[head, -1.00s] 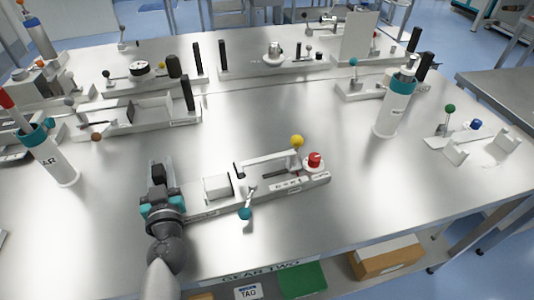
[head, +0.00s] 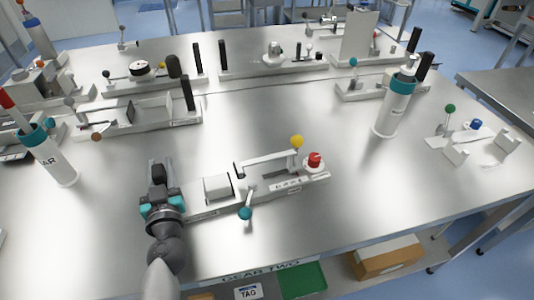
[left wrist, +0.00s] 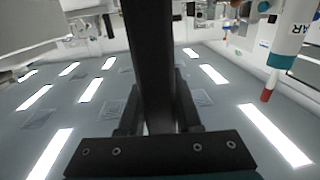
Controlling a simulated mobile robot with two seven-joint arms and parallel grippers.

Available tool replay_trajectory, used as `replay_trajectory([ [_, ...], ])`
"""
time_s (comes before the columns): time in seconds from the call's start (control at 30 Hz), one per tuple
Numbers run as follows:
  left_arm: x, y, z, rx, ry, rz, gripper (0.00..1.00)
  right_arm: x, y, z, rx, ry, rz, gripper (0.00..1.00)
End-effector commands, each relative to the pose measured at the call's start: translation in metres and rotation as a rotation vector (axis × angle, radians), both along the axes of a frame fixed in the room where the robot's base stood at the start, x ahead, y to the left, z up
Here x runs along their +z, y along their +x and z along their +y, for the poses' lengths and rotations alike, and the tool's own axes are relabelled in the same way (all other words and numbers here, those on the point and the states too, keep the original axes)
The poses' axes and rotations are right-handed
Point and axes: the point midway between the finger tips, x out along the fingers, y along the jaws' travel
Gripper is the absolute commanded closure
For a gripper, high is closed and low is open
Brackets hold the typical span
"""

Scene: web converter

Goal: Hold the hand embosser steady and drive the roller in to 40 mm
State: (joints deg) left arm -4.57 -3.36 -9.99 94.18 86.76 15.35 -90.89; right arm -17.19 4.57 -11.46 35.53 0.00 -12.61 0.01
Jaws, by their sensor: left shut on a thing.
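The device in front of me, which I take for the hand embosser (head: 205,212), is a long white base at the table's front middle. It carries a white block (head: 217,187), a white bar, a yellow ball (head: 297,141), a red knob (head: 314,160) and a teal-ended lever (head: 246,213). I cannot tell which part is the roller, and the scale is too small to read. My left gripper (head: 158,183) is shut on a black upright post at the device's left end. In the left wrist view the dark post (left wrist: 150,60) stands between the fingers. My right gripper is not in view.
White cylinders with teal collars stand at left (head: 52,160) and right (head: 392,108). Other white fixtures (head: 150,115) line the back of the steel table. A small fixture with a green ball (head: 449,108) sits at right. Bare table lies between them.

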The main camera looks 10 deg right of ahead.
Motion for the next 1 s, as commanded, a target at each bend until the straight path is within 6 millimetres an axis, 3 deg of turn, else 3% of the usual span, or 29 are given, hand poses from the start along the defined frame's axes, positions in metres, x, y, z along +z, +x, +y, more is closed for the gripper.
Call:
replay_trajectory([
  [0.47, 0.004, 0.001, -0.001, 0.0, -0.012, -0.008, 1.0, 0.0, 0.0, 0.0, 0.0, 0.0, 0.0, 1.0],
  [1.0, -0.006, 0.0, 0.0, 0.0, -0.007, 0.0, 1.0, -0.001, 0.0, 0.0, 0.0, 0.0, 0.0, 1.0],
])
